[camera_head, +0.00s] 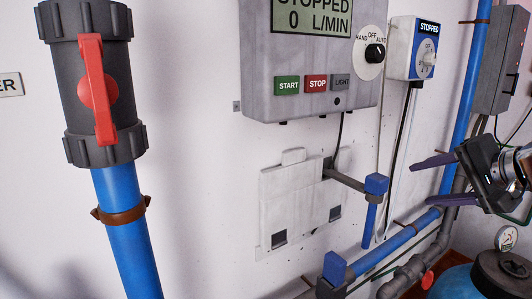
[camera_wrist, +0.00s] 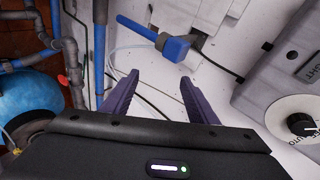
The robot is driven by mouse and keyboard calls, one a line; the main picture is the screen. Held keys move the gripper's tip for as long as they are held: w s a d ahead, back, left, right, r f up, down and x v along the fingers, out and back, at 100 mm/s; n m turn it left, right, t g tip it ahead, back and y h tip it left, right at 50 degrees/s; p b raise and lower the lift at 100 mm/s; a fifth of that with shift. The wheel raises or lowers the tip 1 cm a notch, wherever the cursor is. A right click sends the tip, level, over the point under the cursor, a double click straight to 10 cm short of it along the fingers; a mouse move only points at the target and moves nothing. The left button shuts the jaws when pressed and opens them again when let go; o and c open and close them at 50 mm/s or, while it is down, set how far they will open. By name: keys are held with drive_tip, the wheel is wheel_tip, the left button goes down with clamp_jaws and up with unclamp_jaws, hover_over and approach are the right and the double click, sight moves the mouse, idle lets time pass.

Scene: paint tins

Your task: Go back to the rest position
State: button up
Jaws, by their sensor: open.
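My gripper (camera_head: 420,182) is at the right of the head view, in front of the wall and the blue pipes. Its two purple fingers point left and stand apart, with nothing between them. In the wrist view my gripper (camera_wrist: 159,77) is open too, its fingertips toward the wall. A blue pipe fitting (camera_wrist: 177,48) shows beyond the fingertips there. I cannot tell how far the fingers are from the wall.
A grey control box (camera_head: 300,60) with START, STOP and LIGHT buttons hangs on the wall. A smaller blue-and-white box (camera_head: 401,45) hangs beside it. A red-handled valve (camera_head: 97,90) is at the left. A blue tank (camera_head: 458,284) stands low right. Pipes run below my gripper.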

drive_tip(key=s+a+f+n+g+h, duration=0.3)
drive_tip(key=s+a+f+n, duration=0.7)
drive_tip(key=s+a+f, duration=0.9)
wheel_tip(320, 180, down, 3)
drive_tip(key=shift+s+n+g+h, duration=0.4)
drive_tip(key=shift+s+g, duration=0.05)
drive_tip(key=shift+g, duration=0.75)
